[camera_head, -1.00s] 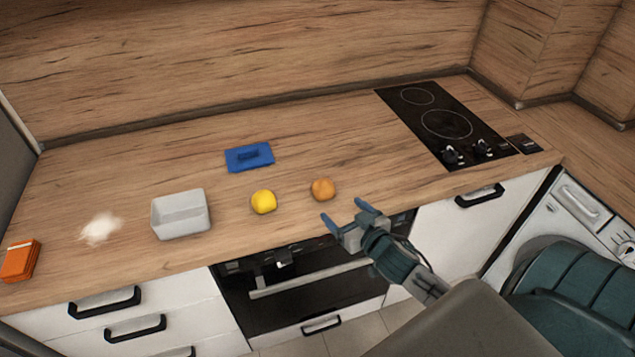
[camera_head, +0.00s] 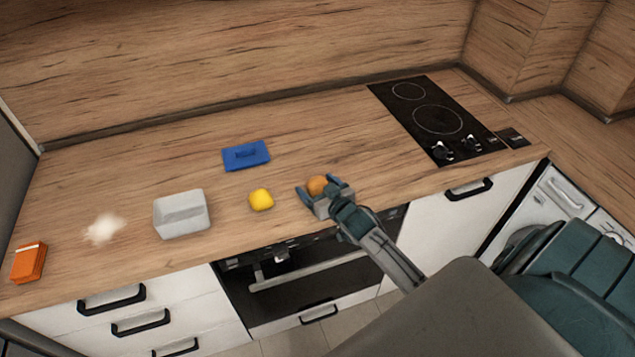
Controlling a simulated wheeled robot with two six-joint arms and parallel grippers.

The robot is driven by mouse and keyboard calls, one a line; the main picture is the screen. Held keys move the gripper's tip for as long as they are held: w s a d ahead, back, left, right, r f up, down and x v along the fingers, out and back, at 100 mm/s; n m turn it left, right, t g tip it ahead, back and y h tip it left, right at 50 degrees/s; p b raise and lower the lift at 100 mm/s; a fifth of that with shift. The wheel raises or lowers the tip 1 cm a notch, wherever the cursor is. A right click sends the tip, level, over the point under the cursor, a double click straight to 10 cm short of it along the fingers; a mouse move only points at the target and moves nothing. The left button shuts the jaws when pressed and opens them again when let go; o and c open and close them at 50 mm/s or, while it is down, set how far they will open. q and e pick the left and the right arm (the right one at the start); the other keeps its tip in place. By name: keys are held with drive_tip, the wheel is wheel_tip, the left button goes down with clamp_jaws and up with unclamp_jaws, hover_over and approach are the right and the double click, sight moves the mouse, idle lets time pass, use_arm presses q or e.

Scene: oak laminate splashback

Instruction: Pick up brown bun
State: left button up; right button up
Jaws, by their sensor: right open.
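The brown bun (camera_head: 317,185) is a small round orange-brown thing on the wooden counter, near its front edge. My right gripper (camera_head: 318,188) is open, with one finger to the left of the bun and the other to its right. The gripper's body hides the near lower part of the bun. I cannot tell whether either finger touches it. My left gripper is not in view.
A yellow round item (camera_head: 261,200) lies just left of the gripper. A black hob (camera_head: 437,119) is at right.

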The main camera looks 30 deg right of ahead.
drive_tip(key=shift+w, duration=0.15)
drive_tip(key=c, duration=1.1)
drive_tip(key=shift+o, duration=0.2)
drive_tip(key=shift+r, duration=0.1)
